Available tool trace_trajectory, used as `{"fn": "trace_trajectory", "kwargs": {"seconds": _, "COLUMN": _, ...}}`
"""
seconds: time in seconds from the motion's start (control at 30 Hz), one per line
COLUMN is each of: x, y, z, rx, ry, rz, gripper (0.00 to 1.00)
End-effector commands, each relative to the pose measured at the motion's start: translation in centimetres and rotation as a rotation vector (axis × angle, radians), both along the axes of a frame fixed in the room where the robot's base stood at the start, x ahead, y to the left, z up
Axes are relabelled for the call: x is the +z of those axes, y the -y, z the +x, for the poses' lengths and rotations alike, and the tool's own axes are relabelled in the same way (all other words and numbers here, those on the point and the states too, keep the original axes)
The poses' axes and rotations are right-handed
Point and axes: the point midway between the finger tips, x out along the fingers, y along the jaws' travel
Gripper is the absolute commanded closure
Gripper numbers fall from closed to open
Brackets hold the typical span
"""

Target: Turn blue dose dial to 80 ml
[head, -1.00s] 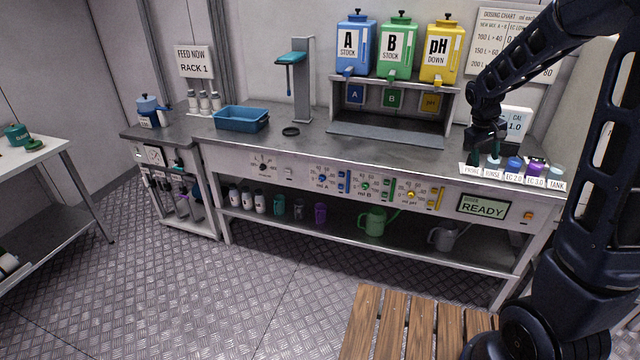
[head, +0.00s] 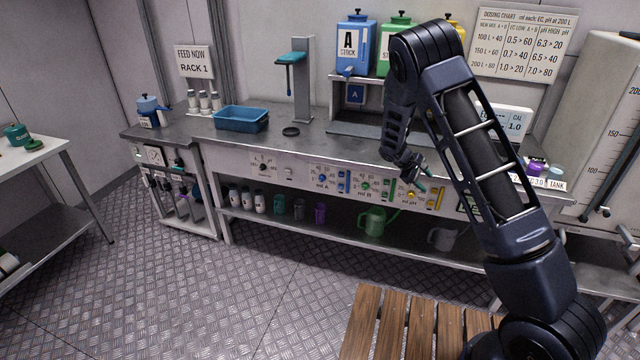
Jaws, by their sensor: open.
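The blue dose dial (head: 322,178) is a small blue knob with a printed scale, marked ml A, on the white front panel of the bench. Its pointer is too small to read. A blue bar stands just to its right. My gripper (head: 420,179) is open and empty, in front of the panel's right part, near the yellow dial (head: 411,195). It is well to the right of the blue dial and apart from it. The green dial (head: 365,185) lies between them.
The dosing chart (head: 525,45) hangs on the wall. The blue tank A (head: 356,45) stands on the rack, and my arm hides much of the yellow tank. A blue tray (head: 241,119) sits on the bench. A wooden slatted surface (head: 392,325) stands in front; floor left of it is free.

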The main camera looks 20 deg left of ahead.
Motion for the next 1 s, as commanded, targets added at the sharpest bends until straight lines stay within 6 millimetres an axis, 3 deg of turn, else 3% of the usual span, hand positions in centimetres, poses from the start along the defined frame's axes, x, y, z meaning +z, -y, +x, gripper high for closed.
{"fn": "trace_trajectory", "kwargs": {"seconds": 0.3, "x": -7.5, "y": -5.8, "z": 1.8, "rx": 0.217, "ry": -0.011, "rz": -0.200, "gripper": 0.50}}
{"fn": "trace_trajectory", "kwargs": {"seconds": 0.57, "x": -12.3, "y": -11.7, "z": 3.1, "rx": 0.445, "ry": 0.001, "rz": -0.385, "gripper": 0.50}}
{"fn": "trace_trajectory", "kwargs": {"seconds": 0.77, "x": -14.3, "y": -19.0, "z": 3.9, "rx": 0.693, "ry": 0.033, "rz": -0.575, "gripper": 0.50}}
{"fn": "trace_trajectory", "kwargs": {"seconds": 1.0, "x": -15.3, "y": -31.4, "z": 2.9, "rx": 1.043, "ry": 0.098, "rz": -0.857, "gripper": 0.50}}
